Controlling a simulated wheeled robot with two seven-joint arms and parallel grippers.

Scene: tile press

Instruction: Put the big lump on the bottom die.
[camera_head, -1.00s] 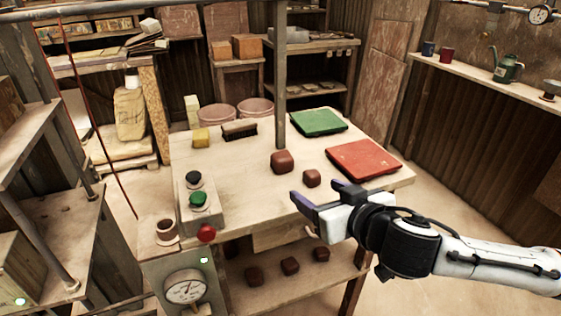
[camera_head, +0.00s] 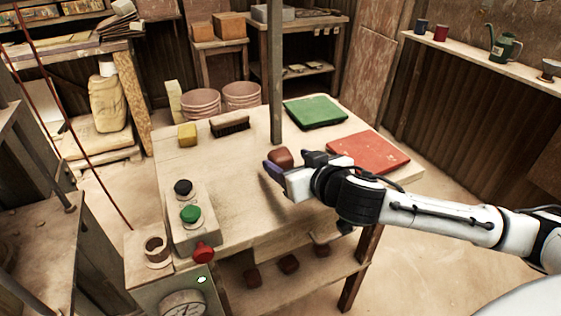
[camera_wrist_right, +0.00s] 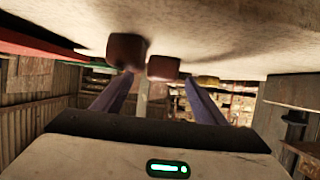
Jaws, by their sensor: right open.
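The big lump (camera_head: 281,156), a reddish-brown rounded block, sits on the workbench just beyond my right gripper (camera_head: 288,166). The right gripper is open with nothing between its fingers. I cannot make out the bottom die in these frames. My left gripper is not in view.
On the workbench (camera_head: 235,190) are a red mat (camera_head: 368,152), a green mat (camera_head: 315,111), a brush (camera_head: 230,124), a yellow block (camera_head: 187,135) and a button box (camera_head: 190,222). A post (camera_head: 276,80) rises behind the big lump. Several lumps (camera_head: 289,264) lie on the lower shelf.

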